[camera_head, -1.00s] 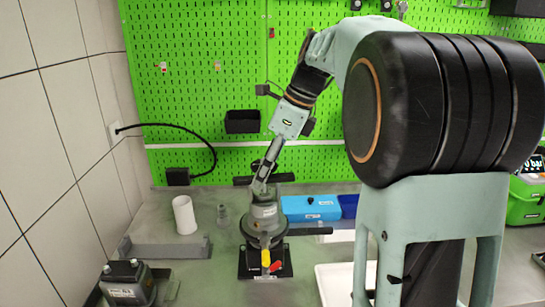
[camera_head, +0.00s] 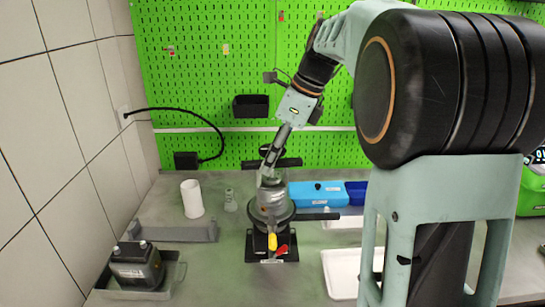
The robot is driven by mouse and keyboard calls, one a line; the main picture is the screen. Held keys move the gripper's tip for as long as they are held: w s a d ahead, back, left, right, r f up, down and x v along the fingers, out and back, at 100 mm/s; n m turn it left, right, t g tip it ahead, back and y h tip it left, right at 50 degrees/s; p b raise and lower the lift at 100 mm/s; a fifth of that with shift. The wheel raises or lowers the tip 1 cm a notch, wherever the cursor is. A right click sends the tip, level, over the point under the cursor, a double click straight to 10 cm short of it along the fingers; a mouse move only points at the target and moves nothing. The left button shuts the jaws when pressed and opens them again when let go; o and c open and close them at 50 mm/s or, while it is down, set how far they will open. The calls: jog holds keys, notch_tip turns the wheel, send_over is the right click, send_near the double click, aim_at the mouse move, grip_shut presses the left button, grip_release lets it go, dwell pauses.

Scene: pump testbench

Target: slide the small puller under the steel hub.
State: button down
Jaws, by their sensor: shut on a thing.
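The steel hub (camera_head: 272,203) is a round grey metal part on a dark stand (camera_head: 271,246) with yellow and red pieces at its front. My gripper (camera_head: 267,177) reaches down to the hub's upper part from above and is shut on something. The held thing is mostly hidden by the fingers and too small to make out clearly; I take it to be the small puller. I cannot tell whether it touches the hub or lies under its edge. A dark bar (camera_head: 318,216) sticks out to the right at the hub's lower edge.
A blue case (camera_head: 316,195) stands behind right of the hub. A white tray (camera_head: 343,272) lies front right. A white cylinder (camera_head: 192,199), a grey bracket (camera_head: 176,231) and a dark boxy unit (camera_head: 136,266) in a grey tray stand on the left.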

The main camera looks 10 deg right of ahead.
jog(key=shift+w+r+p, duration=0.15)
jog(key=shift+w+p, duration=0.3)
jog(key=shift+p, duration=0.6)
dwell(0.6)
jog(key=c, duration=1)
grip_release()
jog(key=shift+c, duration=0.2)
